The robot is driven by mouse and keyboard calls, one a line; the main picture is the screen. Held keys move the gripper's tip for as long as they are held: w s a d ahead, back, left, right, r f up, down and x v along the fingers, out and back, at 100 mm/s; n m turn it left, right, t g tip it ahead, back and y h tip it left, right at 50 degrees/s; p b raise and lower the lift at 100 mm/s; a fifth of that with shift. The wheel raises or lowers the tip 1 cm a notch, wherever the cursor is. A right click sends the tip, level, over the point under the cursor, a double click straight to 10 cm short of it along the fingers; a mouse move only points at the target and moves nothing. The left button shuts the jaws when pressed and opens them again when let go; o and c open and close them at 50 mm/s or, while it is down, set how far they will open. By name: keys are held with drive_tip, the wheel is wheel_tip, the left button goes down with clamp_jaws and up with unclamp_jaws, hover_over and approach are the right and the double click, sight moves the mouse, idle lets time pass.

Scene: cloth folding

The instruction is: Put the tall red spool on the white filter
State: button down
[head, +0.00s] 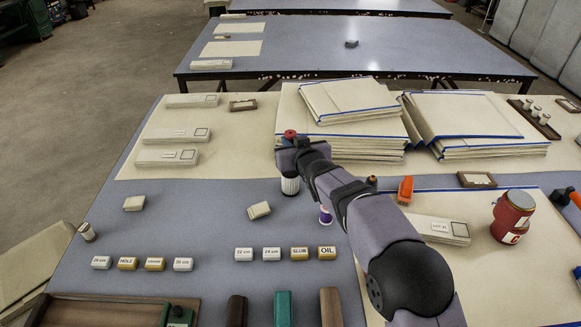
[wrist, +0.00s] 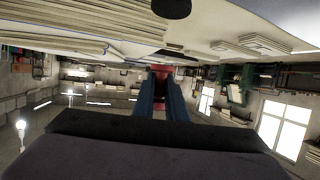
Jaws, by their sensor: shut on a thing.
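The tall red spool (head: 290,134) is mostly hidden by my gripper in the head view; only its red top shows. My gripper (head: 288,145) is shut on it, and the wrist view shows the red spool (wrist: 161,74) between the two blue fingers. The white filter (head: 290,185), a short ribbed white cylinder, stands just below my gripper in the head view, its top hidden by the gripper. Whether the spool touches the filter cannot be told.
Stacks of blue-edged folded cloth (head: 345,100) lie behind my gripper. A white and purple spool (head: 325,215) stands close by at the right, beside my arm. A red can (head: 512,213) stands far right. Small labelled blocks (head: 244,254) line the front.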

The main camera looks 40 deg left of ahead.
drive_tip(key=shift+f, duration=3.6)
drive_tip(key=shift+f, duration=0.1)
drive_tip(key=shift+f, duration=0.15)
drive_tip(key=c, duration=1.8)
unclamp_jaws()
drive_tip(key=shift+o, duration=0.2)
drive_tip(key=shift+r, duration=0.3)
drive_tip(key=b+v, duration=0.1)
drive_tip(key=v, duration=1.1)
